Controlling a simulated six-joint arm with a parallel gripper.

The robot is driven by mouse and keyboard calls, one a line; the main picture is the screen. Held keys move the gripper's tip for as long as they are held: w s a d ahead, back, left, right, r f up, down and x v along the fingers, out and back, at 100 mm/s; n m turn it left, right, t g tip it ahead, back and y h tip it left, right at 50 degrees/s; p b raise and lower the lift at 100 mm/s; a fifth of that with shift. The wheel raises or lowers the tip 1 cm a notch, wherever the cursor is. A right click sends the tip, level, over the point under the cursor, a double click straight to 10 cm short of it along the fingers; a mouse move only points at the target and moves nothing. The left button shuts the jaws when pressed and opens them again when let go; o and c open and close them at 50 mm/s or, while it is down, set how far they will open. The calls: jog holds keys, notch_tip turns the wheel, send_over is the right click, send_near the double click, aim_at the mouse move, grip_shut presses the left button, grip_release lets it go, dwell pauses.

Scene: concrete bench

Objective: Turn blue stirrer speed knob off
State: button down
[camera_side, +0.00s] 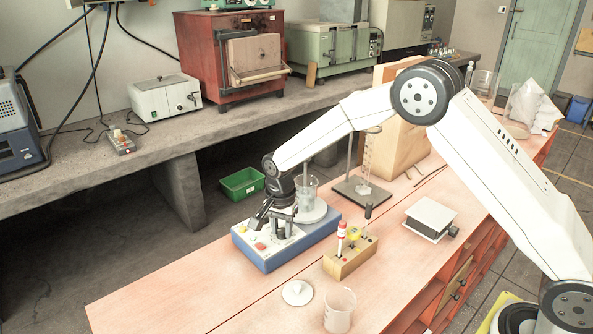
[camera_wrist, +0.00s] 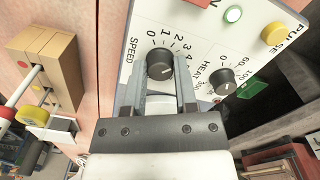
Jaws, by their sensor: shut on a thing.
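The blue stirrer (camera_side: 290,258) sits on the pink bench, its white control panel facing my gripper (camera_side: 272,226). In the wrist view the dark round speed knob (camera_wrist: 160,64) lies beside the printed word SPEED and a scale starting at 0. My gripper (camera_wrist: 157,62) is shut on this knob, one finger on each side. A pale mark shows on the knob's lower right; its exact scale reading is unclear. The similar heat knob (camera_wrist: 222,82) is to the right, clear of the fingers. In the side view the gripper partly hides the panel.
A glass beaker (camera_side: 307,190) stands on the stirrer's round plate. A wooden block (camera_side: 347,263) holding capped items stands close on the right. A white disc (camera_side: 297,292) and an empty beaker (camera_side: 340,310) are in front. A stand (camera_side: 357,190) is behind.

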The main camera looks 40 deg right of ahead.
aim_at(282, 230)
jog(key=n, duration=1)
jog(key=shift+n, duration=2.4)
jog(key=shift+c, duration=2)
grip_release()
jog(key=shift+r, duration=0.1)
jog(key=shift+r, duration=3.8)
